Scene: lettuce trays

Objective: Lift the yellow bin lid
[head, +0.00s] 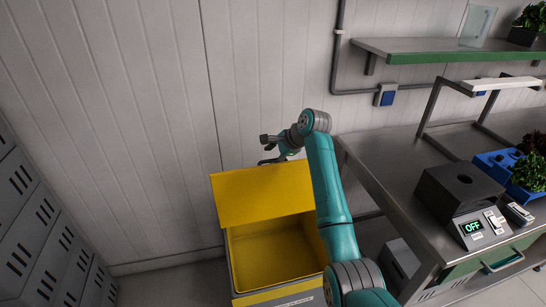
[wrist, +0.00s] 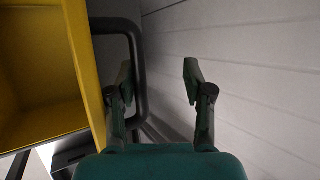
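The yellow bin (head: 229,268) stands open on the floor against the wall. Its yellow lid (head: 255,193) is raised and tilted up at the back, with the empty yellow interior showing below it. My gripper (head: 268,150) is just above the lid's upper edge, near the wall. In the wrist view, my gripper (wrist: 157,76) has its two fingers apart with nothing between them. A yellow surface (wrist: 45,60) fills the left side there, and a black looped bar (wrist: 139,60) runs beside its edge. The left finger overlaps this bar; I cannot tell whether they touch.
The panelled wall (wrist: 245,60) is close on the right in the wrist view. A steel bench (head: 405,165) with a black scale (head: 465,205) and blue tray (head: 488,165) stands right of the bin. Grey lockers (head: 40,230) stand at the left. A shelf (head: 440,50) hangs above the bench.

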